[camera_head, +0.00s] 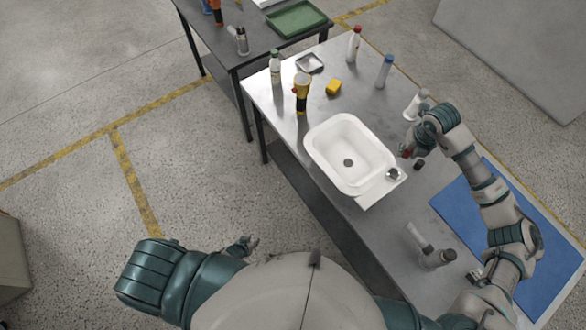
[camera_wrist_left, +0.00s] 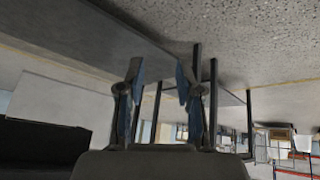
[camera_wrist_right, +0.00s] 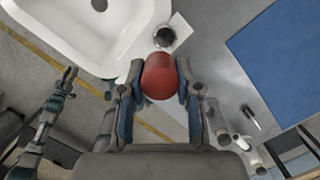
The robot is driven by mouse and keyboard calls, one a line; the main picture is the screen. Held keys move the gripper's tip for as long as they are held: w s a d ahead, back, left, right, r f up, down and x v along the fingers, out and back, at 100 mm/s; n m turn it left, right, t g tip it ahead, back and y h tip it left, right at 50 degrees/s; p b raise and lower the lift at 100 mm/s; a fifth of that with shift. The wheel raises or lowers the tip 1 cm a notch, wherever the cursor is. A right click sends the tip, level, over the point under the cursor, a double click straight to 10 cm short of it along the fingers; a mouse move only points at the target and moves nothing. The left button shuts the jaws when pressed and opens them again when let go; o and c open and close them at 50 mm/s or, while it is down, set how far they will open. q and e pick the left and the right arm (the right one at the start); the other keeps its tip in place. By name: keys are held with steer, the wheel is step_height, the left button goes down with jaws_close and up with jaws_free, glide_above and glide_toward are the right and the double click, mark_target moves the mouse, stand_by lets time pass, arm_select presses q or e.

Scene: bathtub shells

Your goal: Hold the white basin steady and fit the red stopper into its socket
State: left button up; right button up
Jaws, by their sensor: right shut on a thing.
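The white basin (camera_head: 320,143) sits on the metal table in the head view, its round drain in the bowl. A dark round socket (camera_head: 393,173) is in its corner ledge; it also shows in the right wrist view (camera_wrist_right: 164,36). The red stopper (camera_wrist_right: 160,76) is held between the fingers of my right gripper (camera_wrist_right: 158,90), just short of the socket in that view. In the head view, my right gripper (camera_head: 405,150) is beside the basin's right side. My left gripper (camera_head: 245,245) is empty, off the table; its fingers are apart in the left wrist view (camera_wrist_left: 157,95).
A blue mat (camera_head: 460,205) lies at the table's right. Several bottles, a yellow block (camera_head: 333,87) and a small metal tray (camera_head: 309,63) stand beyond the basin. A second table holds a green tray (camera_head: 296,19).

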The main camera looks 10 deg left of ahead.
arm_select(q)
steer(key=w+d+r+n+t+h, duration=0.2)
steer(key=w+d+r+t+h, duration=0.1)
steer(key=w+r, duration=0.65)
steer(key=w+d+r+n+t+h, duration=0.1)
steer(key=w+d+r+t+h, duration=0.15)
steer(key=w+r, duration=0.75)
steer(key=w+d+r+n+h, duration=0.15)
steer(key=r+h, duration=0.25)
steer(key=r, duration=0.4)
steer(key=d+r+n+h, duration=0.2)
steer(key=r+n+h, duration=0.15)
steer(key=r, duration=0.45)
steer(key=shift+m+g, duration=0.3)
steer(key=shift+g, duration=0.05)
steer(key=x, duration=1.1)
steer(key=shift+d, duration=0.4)
steer(key=shift+w+d, duration=0.15)
steer(key=shift+w, duration=0.1)
